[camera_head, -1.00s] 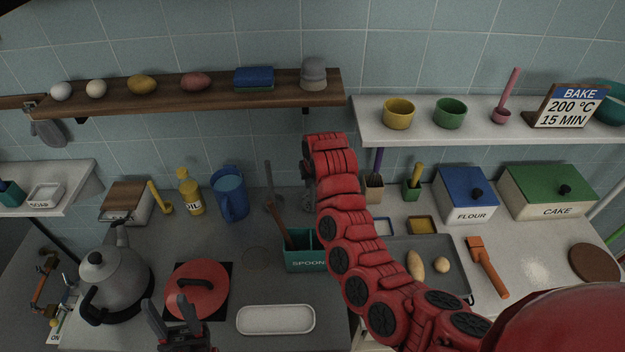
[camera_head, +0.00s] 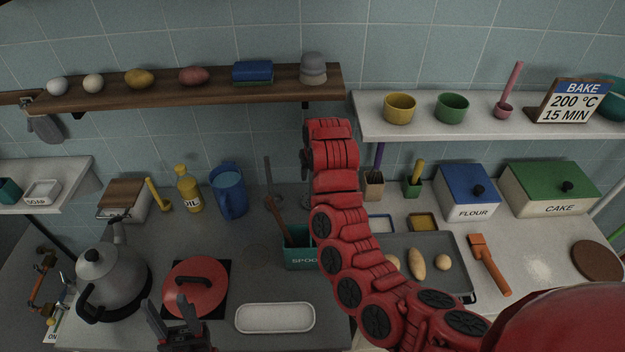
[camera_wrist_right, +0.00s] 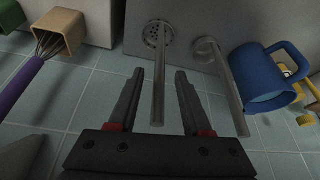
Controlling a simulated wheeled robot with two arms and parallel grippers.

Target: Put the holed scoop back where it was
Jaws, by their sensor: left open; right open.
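The holed scoop (camera_wrist_right: 158,80) shows in the right wrist view as a grey utensil with a round perforated head and a straight handle. Its handle lies between the spread fingers of my right gripper (camera_wrist_right: 159,73), which is open. I cannot tell whether the fingers touch it. In the head view my right arm hides this gripper and most or all of the scoop. A similar grey ladle (camera_wrist_right: 225,80) is beside the scoop, toward the blue jug; it also shows in the head view (camera_head: 268,175). My left gripper (camera_head: 175,308) is open and empty, low in the head view.
The blue jug (camera_head: 229,192) stands near the ladle. A teal spoon box (camera_head: 300,260) holds a brown spoon. A whisk (camera_wrist_right: 45,60) stands in a holder on the other side. A wooden shelf (camera_head: 200,93) with eggs and a sponge is above.

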